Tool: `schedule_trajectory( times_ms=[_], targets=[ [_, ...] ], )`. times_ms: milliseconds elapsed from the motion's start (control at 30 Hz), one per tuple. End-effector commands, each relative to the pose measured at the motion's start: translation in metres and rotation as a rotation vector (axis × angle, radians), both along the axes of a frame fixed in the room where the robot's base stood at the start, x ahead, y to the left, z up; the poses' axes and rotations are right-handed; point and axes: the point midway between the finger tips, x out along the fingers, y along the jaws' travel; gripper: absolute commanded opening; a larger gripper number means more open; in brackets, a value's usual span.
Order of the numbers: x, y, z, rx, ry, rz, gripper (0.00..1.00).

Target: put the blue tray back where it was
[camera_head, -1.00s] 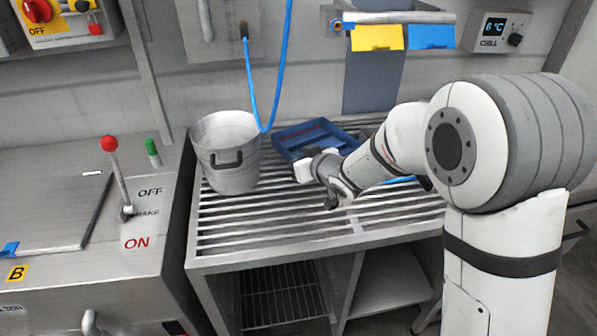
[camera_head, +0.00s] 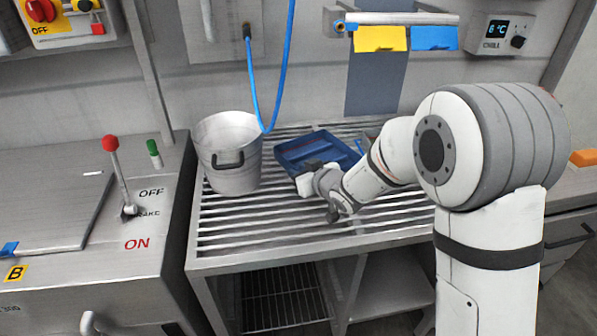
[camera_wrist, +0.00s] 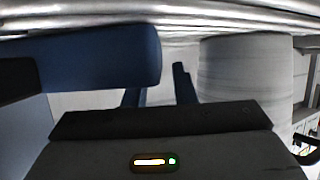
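The blue tray (camera_head: 287,150) is on or just above the slatted rack, right of the metal bucket; its right front part is hidden behind my arm. My gripper (camera_head: 318,190) is at the tray's front edge, low over the slats. In the wrist view a blue wall of the tray (camera_wrist: 105,58) is close at upper left, with a dark part at the left edge against it. The bucket (camera_wrist: 245,75) stands at right there. I cannot tell whether the fingers are closed on the tray.
The metal bucket (camera_head: 230,165) stands close left of the tray. A blue hose (camera_head: 280,70) hangs above it. The slatted rack (camera_head: 260,232) is clear at the front. A machine with a red-knobbed lever (camera_head: 110,143) is at left. An orange block (camera_head: 583,158) lies at far right.

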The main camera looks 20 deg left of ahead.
Motion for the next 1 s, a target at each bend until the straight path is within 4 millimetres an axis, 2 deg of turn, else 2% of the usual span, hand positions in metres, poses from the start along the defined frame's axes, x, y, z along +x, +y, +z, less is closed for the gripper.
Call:
schedule_trajectory(
  times_ms=[267, 700, 800, 1000],
  targets=[
    [-0.001, -0.002, 0.006, 0.0, 0.0, -0.001, 0.24],
    [-0.048, -0.068, 0.038, 0.001, -0.001, -0.003, 0.24],
    [-0.056, -0.079, 0.044, 0.0, -0.002, -0.003, 0.24],
    [-0.065, -0.09, 0.049, 0.0, -0.001, -0.002, 0.24]
  ],
)
